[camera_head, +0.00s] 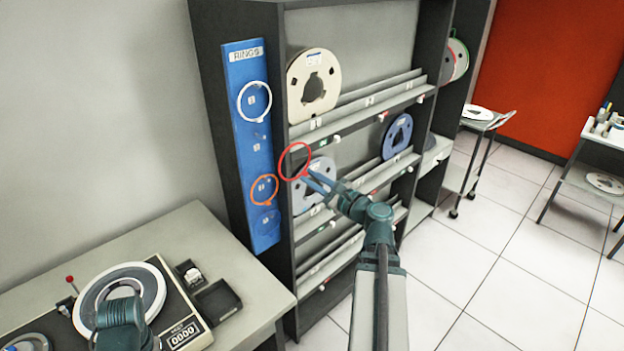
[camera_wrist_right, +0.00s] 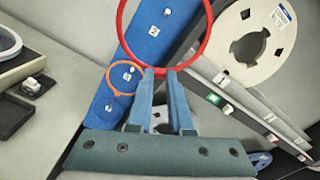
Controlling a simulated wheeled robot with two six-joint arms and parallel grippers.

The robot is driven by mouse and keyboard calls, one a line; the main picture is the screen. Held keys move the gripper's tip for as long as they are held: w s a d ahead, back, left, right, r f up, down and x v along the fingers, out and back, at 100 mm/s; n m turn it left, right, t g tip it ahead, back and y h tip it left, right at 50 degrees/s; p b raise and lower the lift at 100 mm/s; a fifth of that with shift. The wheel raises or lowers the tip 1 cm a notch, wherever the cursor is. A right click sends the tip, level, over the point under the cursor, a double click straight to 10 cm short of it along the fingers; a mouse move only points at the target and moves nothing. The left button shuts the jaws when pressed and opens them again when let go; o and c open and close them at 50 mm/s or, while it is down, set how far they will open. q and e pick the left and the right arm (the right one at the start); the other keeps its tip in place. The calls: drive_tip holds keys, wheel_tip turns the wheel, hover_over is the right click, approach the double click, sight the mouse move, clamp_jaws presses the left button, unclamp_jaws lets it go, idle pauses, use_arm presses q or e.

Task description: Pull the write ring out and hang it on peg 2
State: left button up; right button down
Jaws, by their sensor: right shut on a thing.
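A thin red ring (camera_head: 281,166) is held up by its lower edge in my right gripper (camera_head: 305,178), in front of the shelf rack and just right of the blue peg board (camera_head: 245,150). In the right wrist view the red ring (camera_wrist_right: 120,22) stands upright between the blue fingertips (camera_wrist_right: 160,72). The board is headed RINGS. A white ring (camera_head: 240,103) hangs on its top peg and an orange ring (camera_head: 252,190) lower down.
The rack (camera_head: 283,215) holds a cream reel (camera_head: 303,72), a blue reel (camera_head: 397,136) and a grey reel (camera_head: 325,168) behind my right gripper. A desk (camera_head: 235,262) with a tape unit stands lower left.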

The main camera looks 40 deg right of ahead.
drive_tip(key=w, duration=0.5)
drive_tip(key=w+a+f, duration=0.1)
drive_tip(key=w, duration=0.4)
drive_tip(key=w+b, duration=0.1)
drive_tip(key=w, duration=0.5)
drive_tip(key=shift+a+f, duration=0.15)
drive_tip(key=shift+a, duration=0.05)
drive_tip(key=shift+f+b, duration=0.7)
drive_tip(key=shift+b, duration=0.1)
drive_tip(key=c, duration=0.8)
unclamp_jaws()
drive_tip(key=shift+c, duration=0.8)
drive_tip(key=shift+s, duration=0.15)
drive_tip(key=s, duration=0.9)
drive_tip(key=shift+s+d, duration=0.4)
